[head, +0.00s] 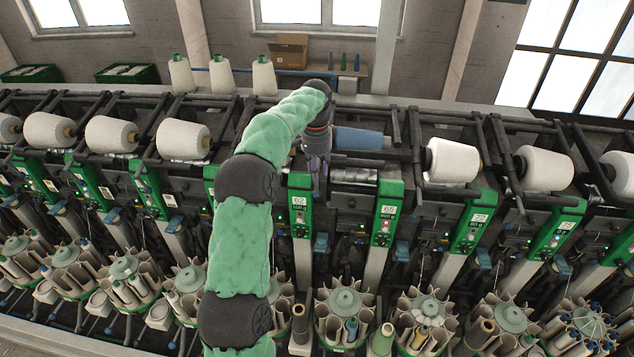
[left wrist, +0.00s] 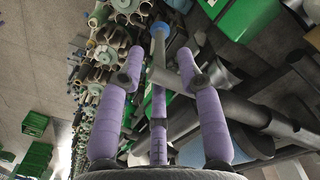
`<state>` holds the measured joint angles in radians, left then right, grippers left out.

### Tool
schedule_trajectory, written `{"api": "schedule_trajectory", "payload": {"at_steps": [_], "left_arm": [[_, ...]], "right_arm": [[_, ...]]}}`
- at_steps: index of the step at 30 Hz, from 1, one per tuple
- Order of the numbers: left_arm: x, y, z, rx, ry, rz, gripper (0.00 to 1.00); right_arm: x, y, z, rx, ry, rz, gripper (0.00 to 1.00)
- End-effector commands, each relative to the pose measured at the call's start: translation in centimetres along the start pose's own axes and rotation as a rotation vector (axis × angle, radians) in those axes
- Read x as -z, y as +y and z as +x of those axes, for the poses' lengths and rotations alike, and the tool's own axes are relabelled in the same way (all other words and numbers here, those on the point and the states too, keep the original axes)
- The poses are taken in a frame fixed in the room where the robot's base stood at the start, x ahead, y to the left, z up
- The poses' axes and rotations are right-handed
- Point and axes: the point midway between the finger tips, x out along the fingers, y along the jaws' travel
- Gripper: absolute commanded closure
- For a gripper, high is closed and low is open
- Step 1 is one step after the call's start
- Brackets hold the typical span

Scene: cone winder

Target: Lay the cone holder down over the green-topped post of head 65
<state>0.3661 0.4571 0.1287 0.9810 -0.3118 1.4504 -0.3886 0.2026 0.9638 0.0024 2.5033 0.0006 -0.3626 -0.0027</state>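The green-topped post of head 65 (head: 386,212) stands right of centre in the head view, with a bare silver drum (head: 353,176) to its left. A blue cone (head: 358,139) sits above and behind that drum. The dark cone holder around it is partly hidden by my left arm. My left gripper (head: 317,170) points down beside the drum's left end, near the post marked 62. In the left wrist view, its purple fingers (left wrist: 158,75) are extended and spread. A grey bar (left wrist: 225,103) crosses close to them; contact cannot be told. My right gripper is out of view.
Head 62's green post (head: 300,205) is close by my left gripper. White cones lie in neighbouring holders, such as one (head: 452,160) to the right. Bobbin magazines (head: 343,315) line the front. Several white cones (head: 222,75) stand behind the machine.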

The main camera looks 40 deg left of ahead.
Motion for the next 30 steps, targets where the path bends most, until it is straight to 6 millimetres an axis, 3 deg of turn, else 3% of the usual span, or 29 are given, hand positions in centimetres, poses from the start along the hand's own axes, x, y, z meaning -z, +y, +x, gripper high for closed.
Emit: {"api": "schedule_trajectory", "payload": {"at_steps": [3, 9, 30], "left_arm": [[0.1, 0.0, -2.2, 0.000, 0.002, -0.001, 0.64], [0.1, 0.0, -4.5, 0.000, 0.000, 0.000, 0.64], [0.1, 0.0, -5.2, -0.001, -0.002, 0.000, 0.64]], "right_arm": [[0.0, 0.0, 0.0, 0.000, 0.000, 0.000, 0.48], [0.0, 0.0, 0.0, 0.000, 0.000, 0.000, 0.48], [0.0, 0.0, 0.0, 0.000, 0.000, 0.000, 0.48]]}}
